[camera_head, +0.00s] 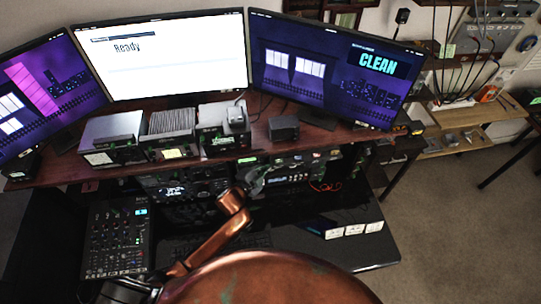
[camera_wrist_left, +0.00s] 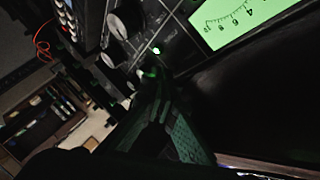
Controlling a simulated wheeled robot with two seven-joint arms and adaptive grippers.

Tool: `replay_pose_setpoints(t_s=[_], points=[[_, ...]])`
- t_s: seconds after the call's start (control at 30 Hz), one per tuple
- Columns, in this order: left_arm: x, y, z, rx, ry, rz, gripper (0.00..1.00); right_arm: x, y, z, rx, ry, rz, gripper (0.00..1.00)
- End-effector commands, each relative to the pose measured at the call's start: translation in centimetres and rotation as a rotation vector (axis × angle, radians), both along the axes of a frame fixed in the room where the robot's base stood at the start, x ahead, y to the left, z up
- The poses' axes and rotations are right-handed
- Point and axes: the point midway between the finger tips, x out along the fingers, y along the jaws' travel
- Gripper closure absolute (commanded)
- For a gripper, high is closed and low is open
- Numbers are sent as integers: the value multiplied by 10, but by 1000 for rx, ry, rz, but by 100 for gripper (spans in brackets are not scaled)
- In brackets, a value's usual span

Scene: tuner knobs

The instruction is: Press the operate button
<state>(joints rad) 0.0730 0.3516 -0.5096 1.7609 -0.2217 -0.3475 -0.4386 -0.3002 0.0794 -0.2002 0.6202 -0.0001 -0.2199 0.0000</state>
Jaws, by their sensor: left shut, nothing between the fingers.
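My left gripper (camera_head: 257,180) reaches up to the lower equipment shelf in the head view. In the left wrist view its dark fingers (camera_wrist_left: 158,82) are shut, with nothing seen between them. The fingertips are close to the front of a dark equipment panel (camera_wrist_left: 172,40) with a lit green meter (camera_wrist_left: 237,18). A small lit white-green button or lamp (camera_wrist_left: 156,50) shows just beyond the fingertips. A faint green glow lies around the tips. I cannot read which control is the operate button, or tell whether the fingers touch the panel. My right gripper is not in view.
Three monitors stand above the shelf; the middle monitor (camera_head: 175,60) reads "Ready" and the right monitor (camera_head: 330,65) reads "CLEAN". An audio mixer (camera_head: 118,238) lies at the left of the dark desk (camera_head: 365,250).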

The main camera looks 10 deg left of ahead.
Motion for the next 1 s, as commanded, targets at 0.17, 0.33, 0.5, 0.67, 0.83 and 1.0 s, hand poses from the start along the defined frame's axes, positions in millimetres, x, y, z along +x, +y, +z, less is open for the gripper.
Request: replay_pose_setpoints(t_s=[0.17, 0.33, 0.5, 0.67, 0.83, 1.0], points=[[2, 1, 0, -1, 0, 0, 100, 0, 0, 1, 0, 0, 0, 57], [2, 1, 0, 0, 0, 0, 100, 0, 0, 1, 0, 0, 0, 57], [2, 1, 0, 0, 0, -1, 100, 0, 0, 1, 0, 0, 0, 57], [3, 2, 0, 0, 0, -1, 100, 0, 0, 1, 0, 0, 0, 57], [2, 1, 0, -1, 0, 0, 100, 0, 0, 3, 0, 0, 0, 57], [-5, -2, 1, -2, 0, 0, 100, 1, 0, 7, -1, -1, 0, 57]])
